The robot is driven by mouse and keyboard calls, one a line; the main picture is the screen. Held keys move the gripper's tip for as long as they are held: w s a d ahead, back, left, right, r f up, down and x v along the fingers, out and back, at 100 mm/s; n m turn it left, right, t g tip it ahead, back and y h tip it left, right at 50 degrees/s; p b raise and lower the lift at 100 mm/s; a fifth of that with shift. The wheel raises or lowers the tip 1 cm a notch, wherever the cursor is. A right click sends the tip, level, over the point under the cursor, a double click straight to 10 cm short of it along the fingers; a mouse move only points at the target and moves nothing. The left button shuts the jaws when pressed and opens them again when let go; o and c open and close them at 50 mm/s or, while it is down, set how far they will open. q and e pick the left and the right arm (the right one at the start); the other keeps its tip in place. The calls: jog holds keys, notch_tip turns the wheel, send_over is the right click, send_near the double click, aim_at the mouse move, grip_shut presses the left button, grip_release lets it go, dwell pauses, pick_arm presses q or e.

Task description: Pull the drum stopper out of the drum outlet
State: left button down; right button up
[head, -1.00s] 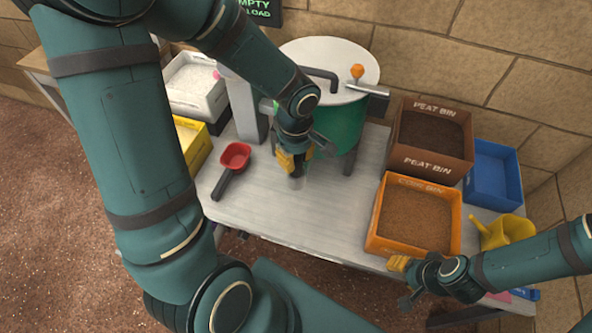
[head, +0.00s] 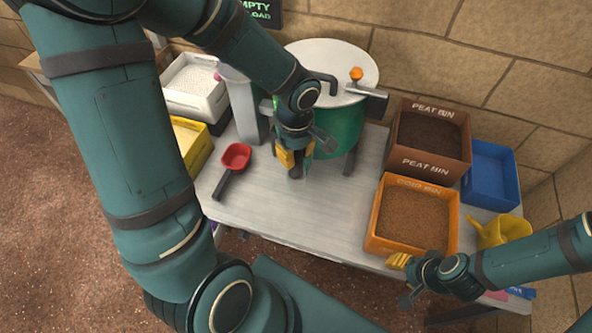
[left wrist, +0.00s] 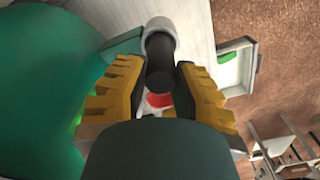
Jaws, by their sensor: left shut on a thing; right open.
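The green drum (head: 347,130) with a pale lid stands at the back of the table. My left gripper (head: 295,162) is low in front of the drum's left side, shut on a dark cylindrical piece that I take to be the drum stopper (head: 295,173). In the left wrist view the dark stopper (left wrist: 160,65) shows between the yellow fingers, with a pale grey round part (left wrist: 158,28) at its far end. I cannot tell whether it still sits in the drum outlet. My right gripper (head: 398,275) is open and empty by the orange bin's front edge.
A red scoop (head: 236,157) lies left of my left gripper, near a grey column (head: 244,105). The brown peat bin (head: 432,160), orange bin (head: 375,240) and blue tray (head: 490,175) fill the right side. The table's front middle (head: 300,225) is clear.

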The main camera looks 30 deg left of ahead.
pick_arm(q)
jog(key=shift+r+p, duration=0.85)
jog(key=shift+r, duration=0.65)
jog(key=shift+r+p, duration=0.75)
jog(key=shift+r, duration=0.65)
jog(key=shift+f, duration=0.15)
